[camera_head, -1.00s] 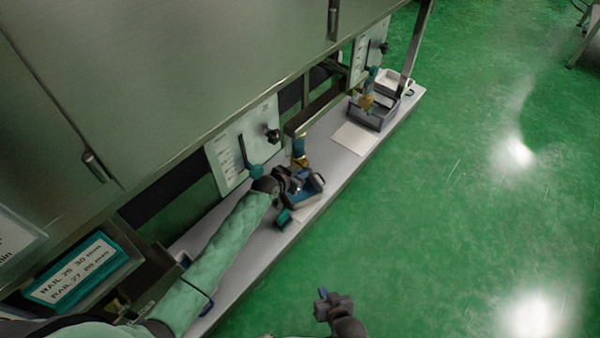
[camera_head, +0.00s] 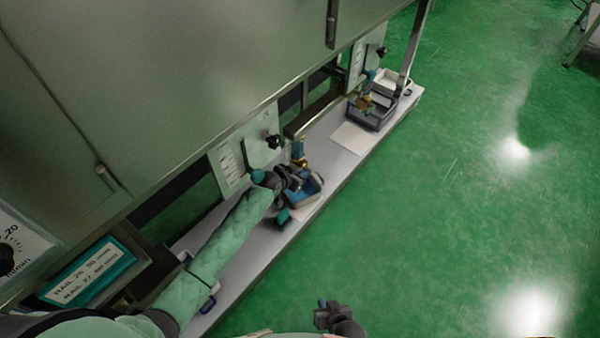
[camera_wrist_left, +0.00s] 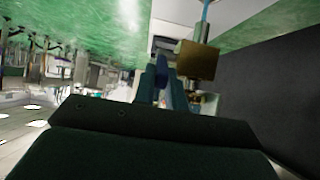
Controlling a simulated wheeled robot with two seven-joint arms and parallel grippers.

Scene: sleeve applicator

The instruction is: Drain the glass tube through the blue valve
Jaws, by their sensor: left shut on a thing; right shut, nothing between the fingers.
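My left gripper (camera_head: 298,180) is at the low shelf, beside a brass fitting (camera_head: 301,161) under the panel. In the left wrist view, its teal fingers (camera_wrist_left: 163,82) are shut on a small blue part, which looks like the blue valve (camera_wrist_left: 162,72); the fingers cover most of it. A brass block (camera_wrist_left: 196,61) stands just right of the fingers, with a thin blue-tinted tube (camera_wrist_left: 205,12), probably the glass tube, rising above it. The liquid level cannot be made out. My right gripper (camera_head: 322,312) is shut and empty over the floor at the bottom.
A blue-lined tray (camera_head: 312,192) sits on the shelf by my left gripper. Farther along are a white sheet (camera_head: 350,138), a grey bin (camera_head: 374,117) and a second brass fitting (camera_head: 364,102). Metal cabinets (camera_head: 150,80) overhang the shelf.

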